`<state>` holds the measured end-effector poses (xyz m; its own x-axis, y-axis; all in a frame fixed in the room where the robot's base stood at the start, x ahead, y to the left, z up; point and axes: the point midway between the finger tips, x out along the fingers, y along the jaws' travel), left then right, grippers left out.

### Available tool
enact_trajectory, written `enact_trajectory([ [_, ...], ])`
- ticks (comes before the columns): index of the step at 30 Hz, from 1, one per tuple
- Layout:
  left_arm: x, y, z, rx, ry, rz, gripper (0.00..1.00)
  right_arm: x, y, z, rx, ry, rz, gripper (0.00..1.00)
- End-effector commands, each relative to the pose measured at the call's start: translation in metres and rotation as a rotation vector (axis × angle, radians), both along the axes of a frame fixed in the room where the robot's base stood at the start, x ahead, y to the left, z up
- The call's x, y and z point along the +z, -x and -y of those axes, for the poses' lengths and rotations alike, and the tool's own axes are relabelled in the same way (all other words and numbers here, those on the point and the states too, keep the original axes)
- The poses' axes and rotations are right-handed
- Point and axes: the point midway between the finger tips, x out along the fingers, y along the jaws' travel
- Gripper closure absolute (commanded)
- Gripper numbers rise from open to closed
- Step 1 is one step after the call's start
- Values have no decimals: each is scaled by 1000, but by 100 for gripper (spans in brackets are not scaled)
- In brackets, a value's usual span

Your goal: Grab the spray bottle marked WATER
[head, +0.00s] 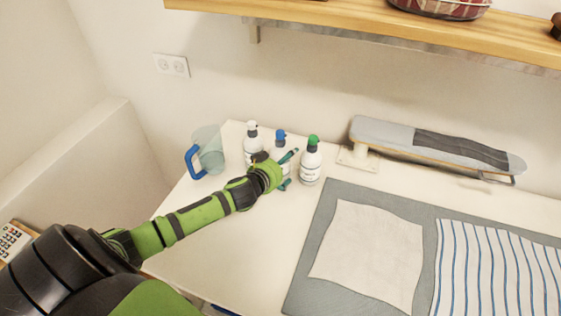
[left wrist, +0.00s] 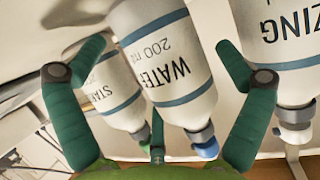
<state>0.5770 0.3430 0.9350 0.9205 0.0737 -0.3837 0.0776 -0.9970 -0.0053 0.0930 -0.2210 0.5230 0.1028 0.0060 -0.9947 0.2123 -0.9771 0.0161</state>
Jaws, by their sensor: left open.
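The WATER spray bottle is white with blue bands and a blue top. In the left wrist view the WATER bottle (left wrist: 165,62) appears upside down between my open fingers, with no clear contact visible. In the head view the WATER bottle (head: 281,137) is the middle of three bottles, its body mostly hidden by my gripper. My left gripper (head: 287,171) is open in front of it, one finger to each side; it also shows in the left wrist view (left wrist: 160,55). My right gripper is not in view.
A white-topped SIZING bottle (head: 251,146) stands close on the left, a green-topped STARCH bottle (head: 311,165) close on the right. A jug with a blue handle (head: 208,150) is further left. A sleeve board (head: 435,147) and a grey mat (head: 318,235) lie right. A wooden shelf (head: 350,22) hangs above.

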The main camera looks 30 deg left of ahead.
Motion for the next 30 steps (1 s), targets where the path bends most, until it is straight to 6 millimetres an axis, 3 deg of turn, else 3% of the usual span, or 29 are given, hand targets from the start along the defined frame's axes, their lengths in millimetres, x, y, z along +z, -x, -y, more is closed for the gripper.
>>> enact_trajectory([
  [6, -1, -1, 0, 0, 0, 0, 0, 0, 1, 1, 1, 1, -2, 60],
  [7, -1, -1, 0, 0, 0, 0, 4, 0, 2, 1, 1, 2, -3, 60],
  [12, -1, -1, 0, 0, 0, -1, 72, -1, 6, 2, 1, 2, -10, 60],
  [23, 4, -1, 0, 0, -1, 4, 74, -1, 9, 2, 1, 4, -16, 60],
  [30, 44, -2, -1, -2, -2, 10, 74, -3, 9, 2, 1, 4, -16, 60],
])
